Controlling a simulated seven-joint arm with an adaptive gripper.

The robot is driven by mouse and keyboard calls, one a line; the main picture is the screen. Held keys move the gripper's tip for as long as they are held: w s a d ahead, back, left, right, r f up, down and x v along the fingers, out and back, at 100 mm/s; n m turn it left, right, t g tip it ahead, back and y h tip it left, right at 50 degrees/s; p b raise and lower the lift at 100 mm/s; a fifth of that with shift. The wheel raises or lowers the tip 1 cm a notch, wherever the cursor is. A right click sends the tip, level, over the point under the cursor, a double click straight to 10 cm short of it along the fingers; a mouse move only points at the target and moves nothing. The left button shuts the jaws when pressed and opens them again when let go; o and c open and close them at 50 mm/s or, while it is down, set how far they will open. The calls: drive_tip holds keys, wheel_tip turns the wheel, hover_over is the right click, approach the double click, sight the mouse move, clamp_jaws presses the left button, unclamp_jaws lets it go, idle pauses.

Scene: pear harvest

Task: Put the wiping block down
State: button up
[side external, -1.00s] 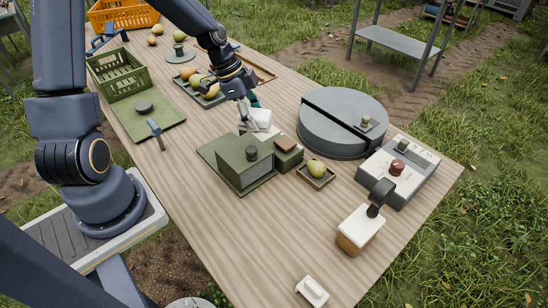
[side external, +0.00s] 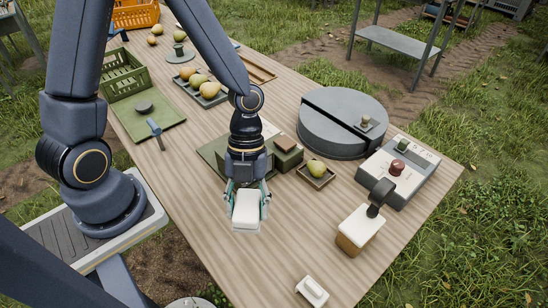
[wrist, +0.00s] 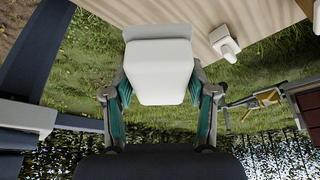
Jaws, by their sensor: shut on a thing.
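The wiping block, a white block (side external: 246,210), is held between the two fingers of my gripper (side external: 247,198) in the side external view. My gripper is shut on it. The block is over the front edge side of the table (side external: 200,216), in front of the green box; I cannot tell exactly how high. In the wrist view the white block (wrist: 160,70) fills the space between my fingers (wrist: 160,98), with grass and part of the table top behind it.
A small white piece (side external: 312,291) lies at the table's near corner. A white-topped block with a dark handle (side external: 360,228), a pear in a small tray (side external: 316,170), a grey round turntable (side external: 335,115) and a control box (side external: 402,175) stand to the right. Bare wood lies between.

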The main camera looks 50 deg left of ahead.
sight(252, 250)
wheel_tip(252, 250, down, 14)
drive_tip(key=shift+r, duration=0.1)
idle(0.4)
drive_tip(key=o, duration=1.2)
